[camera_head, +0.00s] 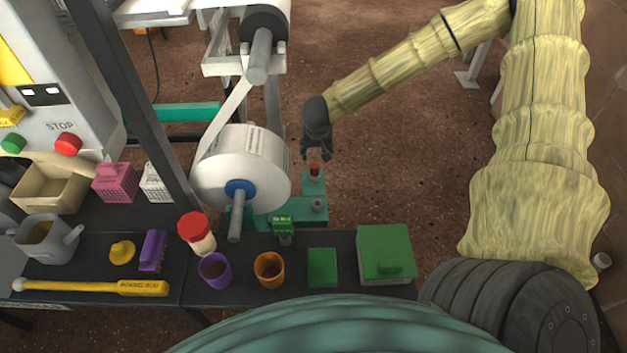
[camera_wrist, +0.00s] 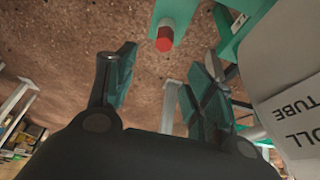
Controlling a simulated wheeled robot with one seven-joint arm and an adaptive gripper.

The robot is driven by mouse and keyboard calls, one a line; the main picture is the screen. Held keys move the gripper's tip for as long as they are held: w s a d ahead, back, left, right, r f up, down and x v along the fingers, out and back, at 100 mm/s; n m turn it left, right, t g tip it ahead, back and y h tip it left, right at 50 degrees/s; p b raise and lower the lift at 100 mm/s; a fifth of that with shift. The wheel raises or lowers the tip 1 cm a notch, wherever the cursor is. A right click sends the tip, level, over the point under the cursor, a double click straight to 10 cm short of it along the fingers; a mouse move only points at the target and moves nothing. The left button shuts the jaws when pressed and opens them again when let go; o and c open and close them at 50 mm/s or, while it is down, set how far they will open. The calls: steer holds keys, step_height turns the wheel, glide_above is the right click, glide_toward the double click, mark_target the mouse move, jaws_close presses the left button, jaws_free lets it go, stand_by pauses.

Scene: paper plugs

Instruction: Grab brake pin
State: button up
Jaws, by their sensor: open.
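The likely brake pin is a small red-topped pin (camera_head: 314,169) on a green metal bracket (camera_head: 313,187), right of the large paper roll. My gripper (camera_head: 317,155) is just above and behind it in the head view, apart from it and empty. In the wrist view the red pin end (camera_wrist: 164,42) shows beyond the fingertips, between the two fingers of my gripper (camera_wrist: 165,70), which are spread open. The pin's lower part is hidden by the bracket.
The white paper roll (camera_head: 262,167) on its spindle stands close left of my gripper. A black table (camera_head: 335,240) in front holds a purple cup (camera_head: 215,270), an orange cup (camera_head: 269,270) and a green box (camera_head: 384,252). The floor right of the bracket is clear.

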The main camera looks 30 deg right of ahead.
mark_target(315, 166)
steer(key=b+x, duration=0.1)
steer(key=x, duration=0.1)
steer(key=b+x, duration=0.1)
steer(key=x, duration=0.2)
steer(key=s+b+x, duration=0.1)
steer(key=b+x, duration=0.1)
steer(key=x, duration=0.1)
steer(key=shift+a+f, duration=0.2)
steer(key=shift+a, duration=0.15)
steer(key=shift+w+b+x, duration=0.15)
steer(key=shift+b+x, duration=0.8)
steer(key=shift+x, duration=0.5)
steer(key=shift+w+b+x, duration=0.1)
steer(key=shift+b+x, duration=0.85)
steer(key=shift+x, duration=0.5)
steer(key=shift+r, duration=0.2)
steer(key=c, duration=1.1)
